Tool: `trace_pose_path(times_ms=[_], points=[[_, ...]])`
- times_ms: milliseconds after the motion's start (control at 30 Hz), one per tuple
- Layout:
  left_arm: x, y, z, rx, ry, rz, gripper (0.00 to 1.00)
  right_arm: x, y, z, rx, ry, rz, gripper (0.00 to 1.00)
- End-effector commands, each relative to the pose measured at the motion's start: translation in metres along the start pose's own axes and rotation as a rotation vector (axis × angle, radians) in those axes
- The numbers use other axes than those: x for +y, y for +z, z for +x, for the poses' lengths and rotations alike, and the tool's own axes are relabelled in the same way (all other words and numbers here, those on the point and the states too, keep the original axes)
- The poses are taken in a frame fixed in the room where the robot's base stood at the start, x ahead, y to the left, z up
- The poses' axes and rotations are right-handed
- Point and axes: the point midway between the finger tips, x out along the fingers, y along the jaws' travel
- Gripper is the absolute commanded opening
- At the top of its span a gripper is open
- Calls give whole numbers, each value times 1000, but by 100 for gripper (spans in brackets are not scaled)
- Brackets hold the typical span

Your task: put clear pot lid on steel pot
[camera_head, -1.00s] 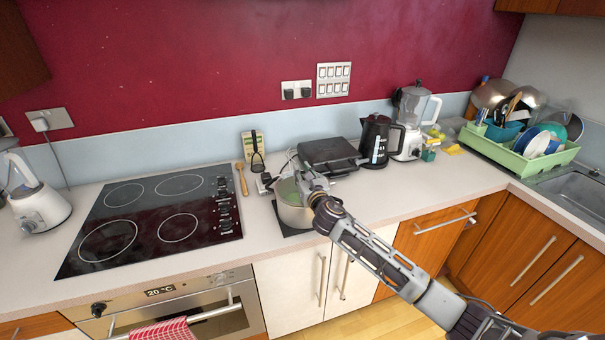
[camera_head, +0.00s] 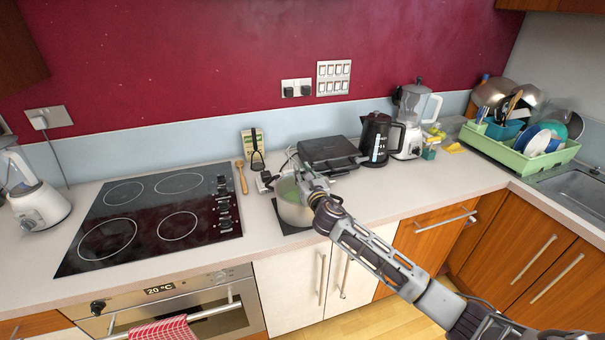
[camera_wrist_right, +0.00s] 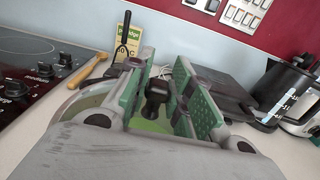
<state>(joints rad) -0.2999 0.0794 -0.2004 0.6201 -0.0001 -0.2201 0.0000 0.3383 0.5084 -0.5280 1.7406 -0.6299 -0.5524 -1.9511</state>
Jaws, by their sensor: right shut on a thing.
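The steel pot (camera_head: 292,214) stands on a dark mat on the counter, right of the hob. My right gripper (camera_head: 305,184) is over the pot and hides part of its top. In the right wrist view my right gripper (camera_wrist_right: 157,88) is shut on the dark knob (camera_wrist_right: 156,92) of the clear pot lid (camera_wrist_right: 97,98). The lid is at the pot's top, and a greenish inside shows through it. I cannot tell whether the lid's rim touches the pot all round. My left gripper is not in view.
A black grill press (camera_head: 328,152) is just behind the pot, with a kettle (camera_head: 376,140) and blender (camera_head: 412,120) to its right. A wooden spoon (camera_head: 241,177) and the hob (camera_head: 155,215) are to the left. The counter right of the pot is clear.

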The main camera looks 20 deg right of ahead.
Motion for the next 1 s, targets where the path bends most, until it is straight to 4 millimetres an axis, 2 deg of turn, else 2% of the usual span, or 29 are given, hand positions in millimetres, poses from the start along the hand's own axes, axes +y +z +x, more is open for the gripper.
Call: trace_pose_path(times_ms=[400,433,600,1000], points=[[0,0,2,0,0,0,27,0,-3,0,-1,0,0,0],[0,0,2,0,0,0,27,0,-3,0,-1,0,0,24],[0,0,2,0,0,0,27,0,-3,0,-1,0,0,46],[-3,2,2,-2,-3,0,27,0,-4,-1,1,0,0,47]])
